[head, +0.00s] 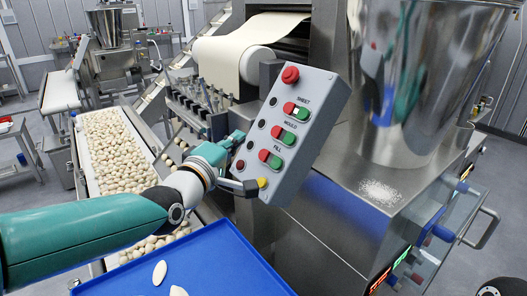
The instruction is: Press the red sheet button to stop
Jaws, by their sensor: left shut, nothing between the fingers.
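The grey control box (313,128) stands tilted in the middle of the head view. Its top button pair, by the SHEET label, has a red sheet button (289,107) beside a green one (303,114). The MOULD pair (283,134) and FILL pair (270,158) sit below it. A red round knob (290,74) is at the box's top. My left gripper (237,137) is shut and empty, at the box's lower left, apart from the red sheet button. I cannot tell whether it touches the box edge. My right gripper is not in view.
A blue tray (213,262) with pale pasta pieces lies in front. A conveyor (115,137) full of pasta runs at the left. A dough sheet roll (225,62) is behind the box. A steel hopper (425,75) and machine housing stand close on the right.

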